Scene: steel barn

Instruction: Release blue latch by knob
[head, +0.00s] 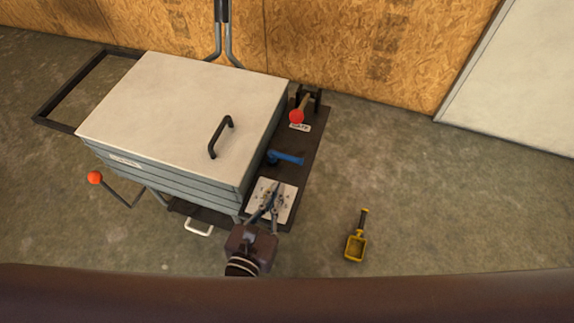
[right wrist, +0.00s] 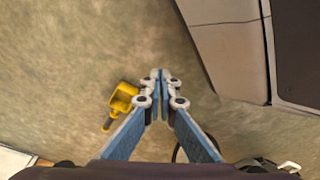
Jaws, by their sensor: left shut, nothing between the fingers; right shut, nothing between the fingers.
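The blue latch (head: 287,157) lies on the dark side shelf, to the right of the white-lidded box. Its round end is close to the box wall, and its bar points right. My left gripper (head: 270,188) is shut and empty over a white plate (head: 286,207) on the same shelf, nearer to me than the latch. It appears apart from the latch; its height above the plate is hard to tell. My right gripper (right wrist: 160,76) is shut and empty above the floor in the right wrist view. It does not show in the head view.
A red-knobbed lever (head: 297,116) stands behind the latch. The box lid (head: 180,105) has a black handle (head: 220,137). An orange-knobbed lever (head: 95,178) sticks out at left. A yellow scoop (head: 356,245) lies on the floor, also in the right wrist view (right wrist: 122,100). Right-hand floor is otherwise clear.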

